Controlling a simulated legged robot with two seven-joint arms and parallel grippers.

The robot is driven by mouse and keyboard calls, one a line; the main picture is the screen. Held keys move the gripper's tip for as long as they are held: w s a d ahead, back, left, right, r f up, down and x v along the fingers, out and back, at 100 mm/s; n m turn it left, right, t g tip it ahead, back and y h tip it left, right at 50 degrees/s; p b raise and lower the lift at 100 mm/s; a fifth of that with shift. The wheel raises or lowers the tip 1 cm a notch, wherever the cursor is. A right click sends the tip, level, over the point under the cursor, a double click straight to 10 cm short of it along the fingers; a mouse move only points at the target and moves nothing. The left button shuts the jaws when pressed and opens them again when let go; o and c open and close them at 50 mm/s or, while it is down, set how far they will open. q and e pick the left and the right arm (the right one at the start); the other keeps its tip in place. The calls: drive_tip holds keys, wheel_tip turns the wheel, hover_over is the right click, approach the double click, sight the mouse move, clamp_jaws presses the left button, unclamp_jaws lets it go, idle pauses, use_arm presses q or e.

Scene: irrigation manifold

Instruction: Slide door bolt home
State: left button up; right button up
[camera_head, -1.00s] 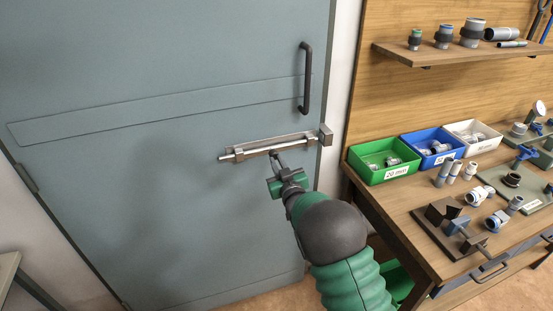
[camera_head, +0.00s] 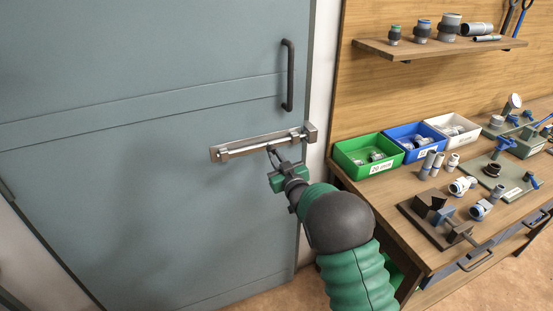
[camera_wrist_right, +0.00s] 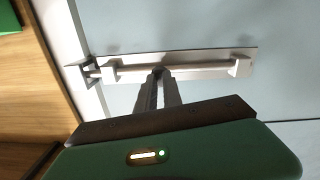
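The door bolt (camera_head: 255,146) is a silver rod on a metal plate (camera_head: 217,154) fixed to the grey-blue door (camera_head: 120,190). A block-shaped keeper (camera_head: 310,132) sits at its right end on the frame side. In the wrist view the bolt rod (camera_wrist_right: 205,66) runs through its brackets and its end reaches the keeper (camera_wrist_right: 80,70). My right gripper (camera_head: 272,152) is at the middle of the bolt from below. In the wrist view its fingers (camera_wrist_right: 160,78) are close together on the bolt's small handle, which they mostly hide. My left gripper is not in view.
A dark vertical door handle (camera_head: 288,75) is above the bolt. To the right, a wooden workbench (camera_head: 400,200) holds green (camera_head: 365,155), blue (camera_head: 410,140) and white (camera_head: 453,130) bins and several fittings. A shelf (camera_head: 440,47) hangs above. The door's left side is clear.

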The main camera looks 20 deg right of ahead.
drive_tip(key=shift+o, duration=1.1)
drive_tip(key=shift+w+d+r+t, duration=0.1)
drive_tip(key=shift+w+r+t, duration=0.05)
drive_tip(key=shift+r, duration=0.5)
drive_tip(key=shift+w+d+r+t, duration=0.1)
drive_tip(key=shift+r+t, duration=0.05)
drive_tip(key=shift+r, duration=0.45)
drive_tip(key=shift+o, duration=1.1)
drive_tip(key=shift+s+d+f, duration=0.1)
drive_tip(key=shift+d+f, duration=0.05)
drive_tip(key=shift+f, duration=0.05)
drive_tip(key=s+f, duration=0.2)
drive_tip(key=s, duration=0.1)
drive_tip(key=shift+s+f+b, duration=0.2)
drive_tip(key=shift+s+b, duration=0.05)
drive_tip(key=shift+b, duration=0.1)
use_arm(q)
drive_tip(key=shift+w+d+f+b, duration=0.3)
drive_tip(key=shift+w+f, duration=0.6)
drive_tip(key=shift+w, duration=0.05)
use_arm(e)
drive_tip(key=s, duration=1.3)
drive_tip(key=shift+s+a+r, duration=0.2)
drive_tip(key=shift+s, duration=0.15)
